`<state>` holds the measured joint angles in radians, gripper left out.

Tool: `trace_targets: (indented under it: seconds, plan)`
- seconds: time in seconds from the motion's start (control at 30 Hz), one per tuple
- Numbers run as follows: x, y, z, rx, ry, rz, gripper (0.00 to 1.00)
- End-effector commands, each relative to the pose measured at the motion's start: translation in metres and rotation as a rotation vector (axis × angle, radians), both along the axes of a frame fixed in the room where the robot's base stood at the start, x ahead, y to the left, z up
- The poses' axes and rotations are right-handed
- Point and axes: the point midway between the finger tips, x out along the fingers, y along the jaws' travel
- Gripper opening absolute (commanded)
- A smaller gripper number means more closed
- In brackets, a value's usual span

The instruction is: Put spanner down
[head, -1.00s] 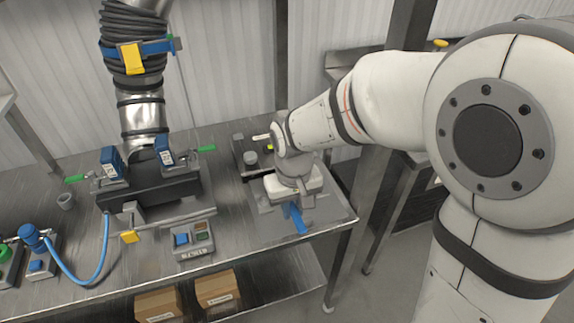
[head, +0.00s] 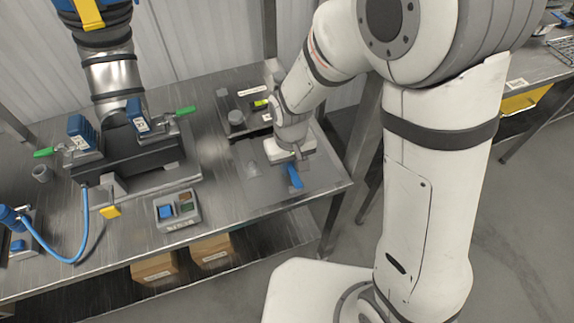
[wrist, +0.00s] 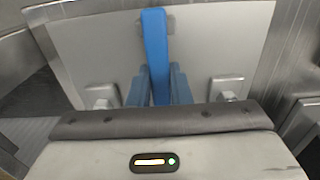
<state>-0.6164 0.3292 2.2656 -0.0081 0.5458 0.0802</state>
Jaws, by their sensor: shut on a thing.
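The spanner (wrist: 155,45) is blue and shows in the wrist view, upright in the picture between the fingers. My gripper (wrist: 158,92) is shut on it. In the head view the spanner's blue end (head: 294,176) sticks out below my gripper (head: 288,160), over the grey plate (head: 262,188) at the table's right end. The plate also shows in the wrist view (wrist: 215,45), behind the spanner. The spanner's other end is hidden by my gripper. I cannot tell whether the spanner touches the plate.
A dark box with a knob (head: 237,117) stands behind the plate. A black clamp unit with green handles (head: 125,160) stands further left, under a metal duct. The table's front edge (head: 270,215) is close.

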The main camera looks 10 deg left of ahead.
Motion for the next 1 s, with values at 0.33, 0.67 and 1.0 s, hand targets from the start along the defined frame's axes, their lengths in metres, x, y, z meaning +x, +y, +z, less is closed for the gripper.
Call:
trace_targets:
  seconds: [0.33, 0.67, 1.0]
  plan:
    - [-0.0002, 0.0004, -0.0106, 0.001, -0.001, 0.001, 0.0]
    - [-0.0005, 0.0007, -0.0133, 0.0, 0.0, 0.002, 0.32]
    - [-0.0005, 0.0009, -0.012, 0.0, 0.0, 0.002, 0.39]
